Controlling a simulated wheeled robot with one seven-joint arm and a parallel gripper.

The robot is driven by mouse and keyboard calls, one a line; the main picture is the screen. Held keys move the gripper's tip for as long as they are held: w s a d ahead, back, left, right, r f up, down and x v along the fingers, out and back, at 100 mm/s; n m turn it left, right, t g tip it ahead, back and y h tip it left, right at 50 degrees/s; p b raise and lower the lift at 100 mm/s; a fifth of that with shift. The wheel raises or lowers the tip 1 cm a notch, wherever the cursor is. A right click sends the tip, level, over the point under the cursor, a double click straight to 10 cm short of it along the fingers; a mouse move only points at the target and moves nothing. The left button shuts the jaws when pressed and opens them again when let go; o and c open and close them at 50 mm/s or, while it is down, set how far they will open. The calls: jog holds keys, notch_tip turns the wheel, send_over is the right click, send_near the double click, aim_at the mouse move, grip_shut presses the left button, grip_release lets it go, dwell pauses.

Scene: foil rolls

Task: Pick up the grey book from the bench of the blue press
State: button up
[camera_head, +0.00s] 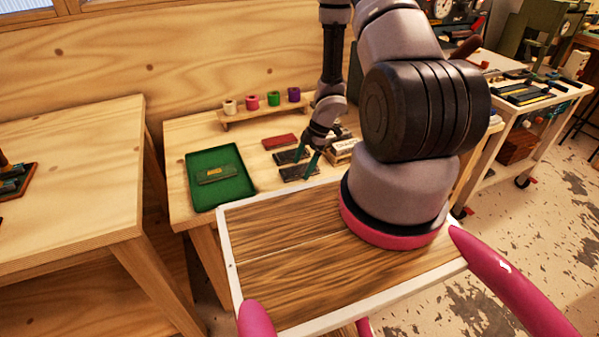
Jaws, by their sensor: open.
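My gripper (302,168) points down over the wooden bench, its two teal fingers apart with nothing seen between them. Two dark grey, book-like pieces lie flat beside and under the fingers: a farther one (285,157) and a nearer one (291,174). The fingers partly cover both. I cannot tell which is the grey book, nor whether a finger touches either. A red book-like piece (280,141) lies just behind them. I cannot make out a blue press.
A green tray (239,192) holding a green piece (216,174) stands at the bench's left. Several coloured rolls (252,103) stand on a wooden rack (239,122) behind. A small pale box (341,151) sits right of my gripper. Another table (70,200) stands left.

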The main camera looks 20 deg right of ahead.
jog(key=shift+a+f, duration=0.1)
jog(key=shift+f, duration=0.05)
jog(key=c, duration=1.3)
jog(key=shift+c, duration=0.2)
